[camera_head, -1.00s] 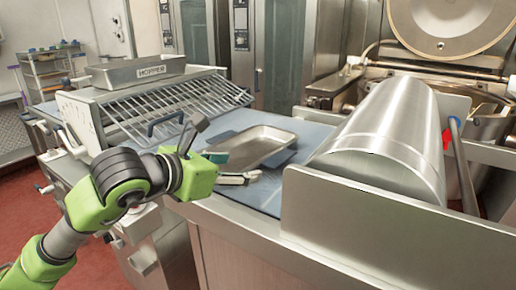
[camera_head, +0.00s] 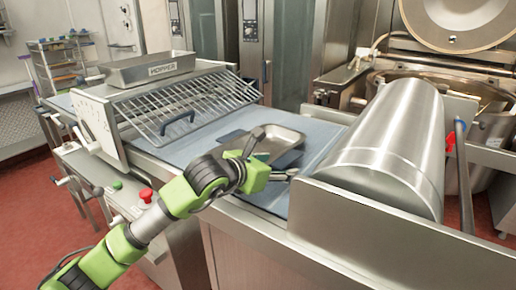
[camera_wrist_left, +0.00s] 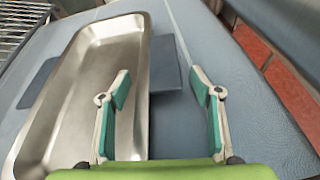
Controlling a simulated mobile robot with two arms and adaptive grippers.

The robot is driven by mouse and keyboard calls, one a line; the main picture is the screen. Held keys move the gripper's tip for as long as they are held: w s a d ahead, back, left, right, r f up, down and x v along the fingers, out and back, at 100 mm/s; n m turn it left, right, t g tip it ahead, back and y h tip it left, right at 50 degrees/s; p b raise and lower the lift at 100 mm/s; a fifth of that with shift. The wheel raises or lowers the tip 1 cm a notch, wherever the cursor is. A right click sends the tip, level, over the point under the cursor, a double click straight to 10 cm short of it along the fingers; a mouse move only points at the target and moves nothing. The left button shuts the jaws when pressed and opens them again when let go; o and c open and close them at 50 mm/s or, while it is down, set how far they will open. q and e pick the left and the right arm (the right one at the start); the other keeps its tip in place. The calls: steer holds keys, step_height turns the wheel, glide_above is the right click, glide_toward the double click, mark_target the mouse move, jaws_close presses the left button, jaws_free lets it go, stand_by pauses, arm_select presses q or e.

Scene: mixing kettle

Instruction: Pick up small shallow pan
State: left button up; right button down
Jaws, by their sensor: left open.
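The small shallow pan (camera_head: 277,140) is a rectangular metal tray lying on the blue-grey work surface. My left gripper (camera_head: 275,153) is at its near side and covers part of it in the head view. In the left wrist view the pan (camera_wrist_left: 85,75) is on the left, with its long right rim between the two fingers of my left gripper (camera_wrist_left: 163,90). One finger is over the pan's inside and the other is outside the rim. The gripper is open; whether the fingers touch the pan is unclear. My right gripper is not in view.
A large steel cylinder (camera_head: 390,145) lies to the right, behind a steel panel (camera_head: 350,235). The mixing kettle (camera_head: 470,110) is at the back right.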

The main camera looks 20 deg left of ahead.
arm_select(q)
steer(key=c, duration=1.5)
steer(key=shift+r, duration=0.1)
steer(key=shift+c, duration=0.3)
